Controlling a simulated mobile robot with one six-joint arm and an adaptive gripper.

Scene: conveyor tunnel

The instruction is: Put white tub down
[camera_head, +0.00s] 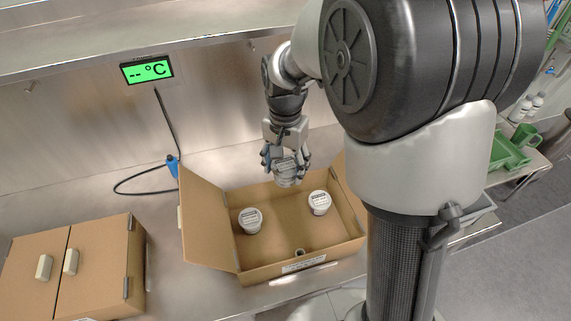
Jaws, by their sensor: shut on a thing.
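My gripper (286,160) is shut on a white tub (287,174) with a printed label on its top. It holds the tub above the back part of an open cardboard box (268,267). Two more white tubs stand inside the box: one at the left (250,220) and one at the right (319,202). A small round dark-and-pale item (299,252) shows by the box's front wall; I cannot tell what it is. The held tub appears apart from the box floor, though its exact height is hard to tell.
The box's left flap (205,222) stands open. A closed cardboard box (75,268) with two pale handles is at the left. A blue probe (172,167) on a cable stands behind, below a green display (147,69). Green trays (510,152) are at the right.

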